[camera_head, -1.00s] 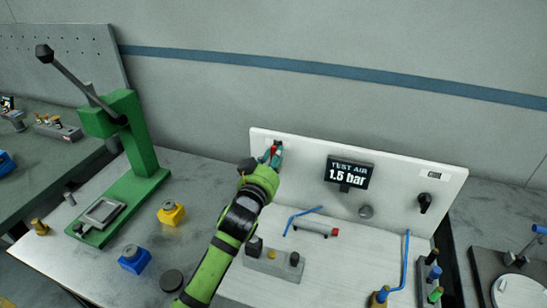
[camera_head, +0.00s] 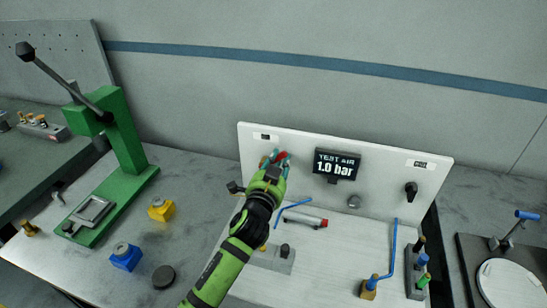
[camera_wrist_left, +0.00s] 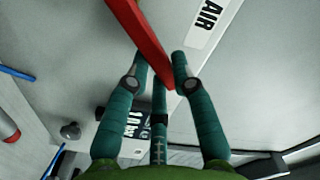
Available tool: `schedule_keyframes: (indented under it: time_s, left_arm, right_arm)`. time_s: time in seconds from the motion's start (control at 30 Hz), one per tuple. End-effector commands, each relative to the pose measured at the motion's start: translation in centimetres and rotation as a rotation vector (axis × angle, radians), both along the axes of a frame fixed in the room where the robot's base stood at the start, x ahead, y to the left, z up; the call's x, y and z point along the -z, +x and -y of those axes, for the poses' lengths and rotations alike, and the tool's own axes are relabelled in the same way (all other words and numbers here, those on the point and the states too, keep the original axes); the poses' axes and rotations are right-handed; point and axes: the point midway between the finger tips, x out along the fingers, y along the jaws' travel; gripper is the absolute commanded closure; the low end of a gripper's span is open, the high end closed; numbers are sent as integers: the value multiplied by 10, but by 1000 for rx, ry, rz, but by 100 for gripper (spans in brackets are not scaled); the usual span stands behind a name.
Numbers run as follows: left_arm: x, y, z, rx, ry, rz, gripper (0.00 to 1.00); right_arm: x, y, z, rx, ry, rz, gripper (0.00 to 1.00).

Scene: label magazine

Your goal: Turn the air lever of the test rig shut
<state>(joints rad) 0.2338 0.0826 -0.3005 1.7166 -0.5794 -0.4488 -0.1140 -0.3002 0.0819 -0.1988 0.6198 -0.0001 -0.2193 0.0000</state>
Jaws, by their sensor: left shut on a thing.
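The red air lever (camera_head: 283,155) is on the left part of the white test rig panel (camera_head: 310,143), below a small white label. In the left wrist view the red bar of the lever (camera_wrist_left: 148,38) runs diagonally between my fingers, beside the AIR label (camera_wrist_left: 208,20). My left gripper (camera_head: 277,159) is shut on the lever; its teal fingers partly hide the lever and its pivot in the head view. The display (camera_head: 337,166) reads TEST AIR 1.0 bar. My right gripper is not in view.
A black knob (camera_head: 411,187) is on the panel's right. A green press (camera_head: 118,150), a yellow block (camera_head: 161,208) and a blue block (camera_head: 125,257) stand left.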

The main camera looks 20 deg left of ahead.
Motion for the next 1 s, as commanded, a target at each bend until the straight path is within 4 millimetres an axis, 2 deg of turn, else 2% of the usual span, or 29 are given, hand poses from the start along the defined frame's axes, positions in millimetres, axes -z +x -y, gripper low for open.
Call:
schedule_keyframes:
  time_s: [0.6, 1.0]
  left_arm:
    - [34, 0, 16, 3, 560, 22, 100]
    - [46, 0, 16, 3, 754, 28, 100]
  right_arm:
    - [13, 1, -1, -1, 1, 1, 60]
    - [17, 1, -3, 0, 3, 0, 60]
